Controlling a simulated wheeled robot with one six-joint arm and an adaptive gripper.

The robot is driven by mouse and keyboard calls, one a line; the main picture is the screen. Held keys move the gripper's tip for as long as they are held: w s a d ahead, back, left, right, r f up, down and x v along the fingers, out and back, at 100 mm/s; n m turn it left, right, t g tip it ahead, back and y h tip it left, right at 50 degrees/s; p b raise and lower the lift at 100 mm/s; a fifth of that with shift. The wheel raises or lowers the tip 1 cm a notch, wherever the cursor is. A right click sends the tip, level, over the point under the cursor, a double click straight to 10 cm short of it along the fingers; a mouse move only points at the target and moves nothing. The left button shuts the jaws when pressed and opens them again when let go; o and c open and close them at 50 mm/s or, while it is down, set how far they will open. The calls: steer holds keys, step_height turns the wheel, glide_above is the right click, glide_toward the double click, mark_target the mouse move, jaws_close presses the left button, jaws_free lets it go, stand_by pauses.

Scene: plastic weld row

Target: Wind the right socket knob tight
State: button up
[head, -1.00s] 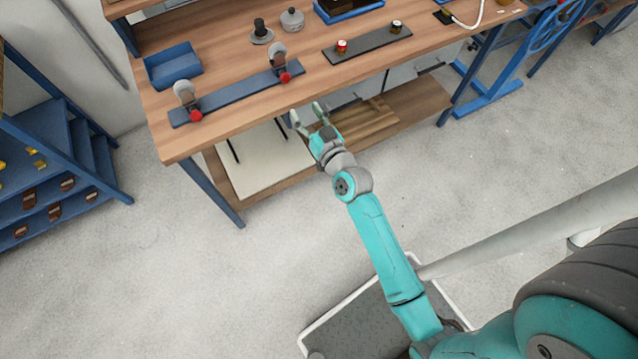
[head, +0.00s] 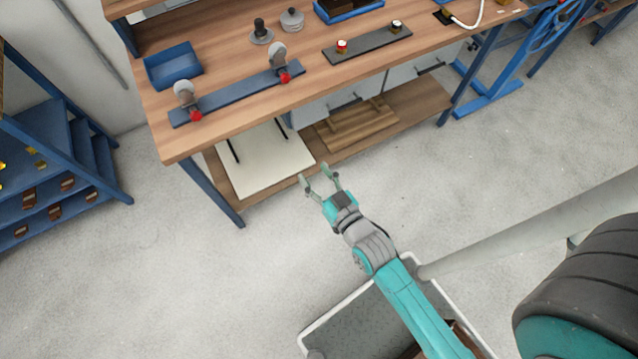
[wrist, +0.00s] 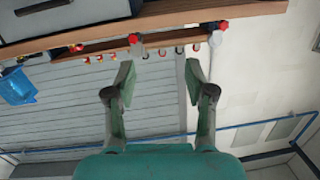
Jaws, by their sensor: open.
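A blue bar (head: 236,94) lies along the front of the wooden bench and carries two grey discs, each with a red knob. The right red knob (head: 285,77) is in front of the right grey disc (head: 277,52); the left red knob (head: 195,115) is near the bar's left end. In the wrist view, which is upside down, the right knob (wrist: 134,39) is left of the other knob (wrist: 221,25). My gripper (head: 316,174) is open and empty, in front of and below the bench edge, well apart from the knobs. Its fingers (wrist: 160,75) show spread in the wrist view.
The wooden bench (head: 222,139) also holds a blue tray (head: 173,67), a dark plate (head: 366,45) with a red-topped and a dark-topped piece, and two small weights or stampers behind. A lower shelf (head: 408,108) juts under it. A blue rack (head: 62,150) stands left. The floor before me is clear.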

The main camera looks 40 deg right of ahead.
steer(key=shift+s+a, duration=0.25)
steer(key=shift+s, duration=0.35)
steer(key=shift+s+a, duration=0.25)
steer(key=shift+s, duration=0.35)
steer(key=s+r+g, duration=0.1)
steer(key=s+r, duration=0.3)
steer(key=s, duration=0.7)
steer(key=s+r+n+g, duration=0.1)
steer(key=s+r, duration=0.3)
steer(key=s, duration=0.8)
steer(key=shift+s+a+r+n+y, duration=0.2)
steer(key=shift+a+r+n+y, duration=0.1)
steer(key=shift+r, duration=0.1)
